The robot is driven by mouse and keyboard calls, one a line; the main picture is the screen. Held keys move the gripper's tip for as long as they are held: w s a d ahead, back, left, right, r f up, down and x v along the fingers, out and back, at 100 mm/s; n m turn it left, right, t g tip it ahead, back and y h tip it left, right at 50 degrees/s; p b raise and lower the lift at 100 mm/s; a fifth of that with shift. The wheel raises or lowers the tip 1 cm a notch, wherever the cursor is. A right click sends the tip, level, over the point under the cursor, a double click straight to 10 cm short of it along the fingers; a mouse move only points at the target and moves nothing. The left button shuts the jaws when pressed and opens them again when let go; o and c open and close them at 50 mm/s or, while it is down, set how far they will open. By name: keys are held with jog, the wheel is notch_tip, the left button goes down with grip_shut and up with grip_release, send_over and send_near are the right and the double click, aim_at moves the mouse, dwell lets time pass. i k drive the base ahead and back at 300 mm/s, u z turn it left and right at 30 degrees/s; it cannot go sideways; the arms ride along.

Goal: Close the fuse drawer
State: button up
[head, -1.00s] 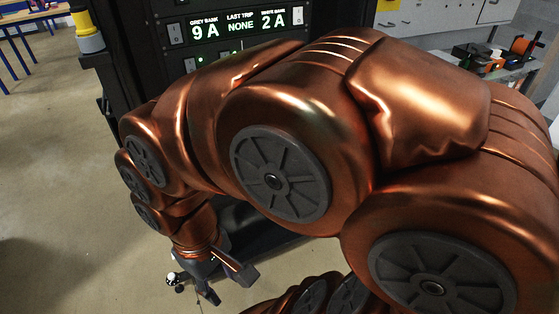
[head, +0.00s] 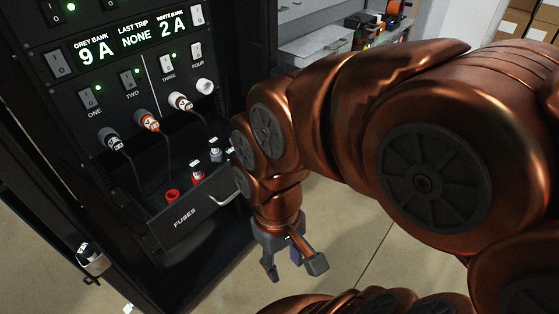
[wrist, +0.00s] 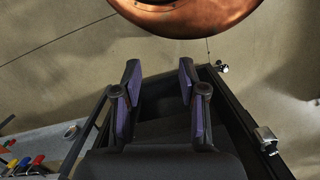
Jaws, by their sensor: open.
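The fuse drawer (head: 185,222), black and labelled FUSES, stands pulled out from the rack below the plug panel in the head view. Its pale bar handle (head: 226,193) is on its front at the right. Red and grey fuses stand in or just behind the drawer. My gripper (head: 294,268) is to the right of the drawer, pointing down, apart from the handle. Its fingers are spread and empty. In the wrist view my gripper (wrist: 158,95) shows both purple-padded fingers apart with nothing between them. I cannot make out the drawer for certain in the wrist view.
The black rack panel (head: 130,75) carries switches, a lit display and several plugs with hanging cables. A padlock-like metal piece (head: 93,262) hangs at the rack's left edge. Grey cabinets (head: 320,45) and cardboard boxes (head: 525,25) stand behind. Floor right of the rack is clear.

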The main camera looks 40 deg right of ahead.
aim_at(174, 208)
jog(key=z, duration=2.2)
jog(key=k, duration=1.35)
jog(key=u, duration=1.6)
jog(key=i, duration=0.5)
jog(key=u, duration=0.1)
